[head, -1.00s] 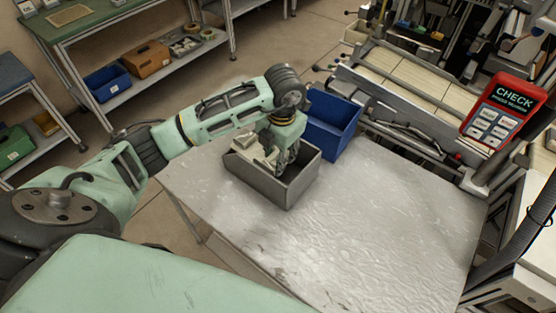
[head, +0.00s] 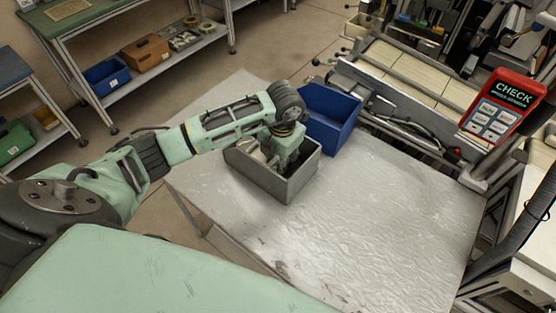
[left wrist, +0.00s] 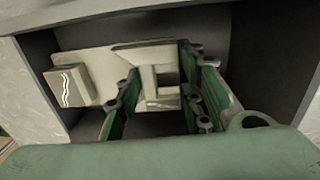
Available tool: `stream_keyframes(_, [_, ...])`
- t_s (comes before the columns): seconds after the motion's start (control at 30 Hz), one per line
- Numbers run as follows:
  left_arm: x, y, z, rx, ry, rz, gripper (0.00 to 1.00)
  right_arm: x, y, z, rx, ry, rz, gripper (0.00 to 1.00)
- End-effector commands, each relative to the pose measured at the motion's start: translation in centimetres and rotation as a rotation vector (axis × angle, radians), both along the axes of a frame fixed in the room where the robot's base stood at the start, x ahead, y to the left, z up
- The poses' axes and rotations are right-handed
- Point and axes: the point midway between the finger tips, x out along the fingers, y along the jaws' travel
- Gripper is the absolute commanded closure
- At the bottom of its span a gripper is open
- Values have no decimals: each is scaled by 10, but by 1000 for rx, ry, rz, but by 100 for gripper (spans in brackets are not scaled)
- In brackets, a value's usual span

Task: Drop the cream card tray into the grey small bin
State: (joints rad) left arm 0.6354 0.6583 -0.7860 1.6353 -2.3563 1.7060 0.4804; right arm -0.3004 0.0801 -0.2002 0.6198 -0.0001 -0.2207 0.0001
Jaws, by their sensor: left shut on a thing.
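The grey small bin (head: 300,183) stands on the metal-topped table, and its walls also show in the left wrist view (left wrist: 274,58). My left gripper (head: 281,163) reaches down inside the bin. In the left wrist view its green fingers (left wrist: 158,82) are closed around a part of the cream card tray (left wrist: 105,67). The tray is inside the bin's walls and shows only partly in the head view (head: 252,153). I cannot tell whether it touches the bin floor. My right gripper is not in view.
A blue bin (head: 328,122) stands right behind the grey bin. A red check device (head: 503,103) is at the far right beside a machine with rails. The table's front and right (head: 370,230) are clear.

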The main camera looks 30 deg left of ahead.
Motion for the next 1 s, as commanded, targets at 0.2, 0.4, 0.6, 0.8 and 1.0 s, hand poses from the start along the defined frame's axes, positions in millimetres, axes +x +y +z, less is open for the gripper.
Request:
stream_keyframes(0.2, [0,0,-1,0,0,0,59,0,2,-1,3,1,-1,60])
stream_keyframes(0.4, [0,0,-1,0,0,0,46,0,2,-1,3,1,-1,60])
stream_keyframes(0.6, [0,0,-1,0,1,0,46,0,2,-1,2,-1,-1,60])
stream_keyframes(0.8, [0,-1,11,-1,1,-1,46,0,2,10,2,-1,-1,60])
stream_keyframes(1.0, [1,-4,43,-1,-7,-3,46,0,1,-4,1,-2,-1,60])
